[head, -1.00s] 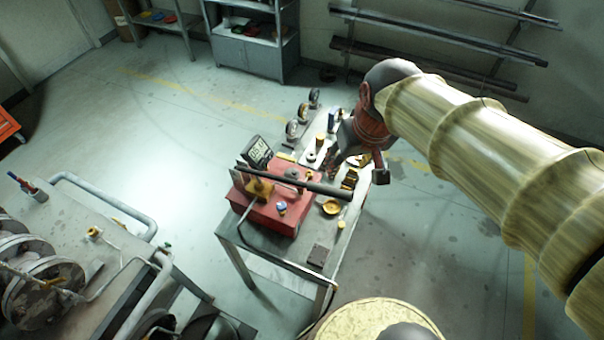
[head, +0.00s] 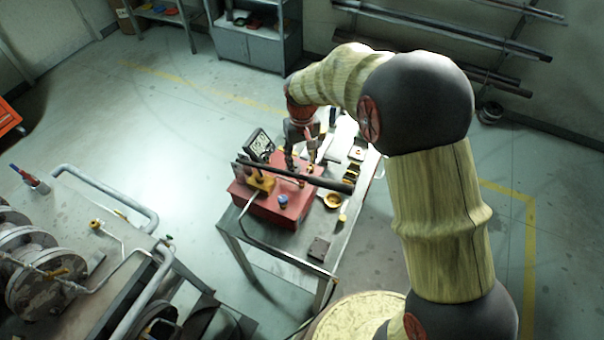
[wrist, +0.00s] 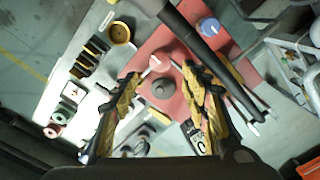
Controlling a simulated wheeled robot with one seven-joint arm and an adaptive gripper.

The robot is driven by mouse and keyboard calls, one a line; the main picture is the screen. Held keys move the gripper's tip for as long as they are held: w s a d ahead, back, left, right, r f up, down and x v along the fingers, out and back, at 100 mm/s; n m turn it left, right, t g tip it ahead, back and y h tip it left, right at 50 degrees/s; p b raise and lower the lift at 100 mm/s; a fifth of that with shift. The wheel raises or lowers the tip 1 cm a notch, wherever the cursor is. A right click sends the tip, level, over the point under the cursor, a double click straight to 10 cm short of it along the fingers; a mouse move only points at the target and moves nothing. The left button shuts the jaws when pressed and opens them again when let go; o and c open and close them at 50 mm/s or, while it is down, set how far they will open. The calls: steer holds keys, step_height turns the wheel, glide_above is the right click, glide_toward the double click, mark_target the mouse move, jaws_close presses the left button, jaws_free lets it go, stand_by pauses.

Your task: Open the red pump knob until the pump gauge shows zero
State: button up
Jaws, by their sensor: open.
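The red pump (head: 262,207) sits on the near left part of the table and also fills the middle of the wrist view (wrist: 150,48). Its digital gauge (head: 260,144) stands upright at its back; the reading is too small to tell. In the wrist view, a small reddish knob with a pale end (wrist: 154,61) and a dark round cap (wrist: 162,88) lie between or just beyond the fingertips. A blue knob (head: 283,201) is on the pump's near side. My gripper (wrist: 162,74) is open and empty, pointing down over the pump; it also shows in the head view (head: 300,160).
A long black handle bar (head: 295,174) crosses above the pump, close to my gripper. A yellow round dish (wrist: 120,32) and dark blocks (wrist: 90,57) lie on the table (head: 322,225) beside the pump. A pipe rig (head: 70,255) stands at left.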

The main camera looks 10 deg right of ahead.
step_height(320, 180, down, 7)
steer(key=shift+f+b, duration=0.2)
steer(key=shift+b, duration=0.25)
steer(key=shift+c, duration=0.2)
steer(key=c, duration=1.1)
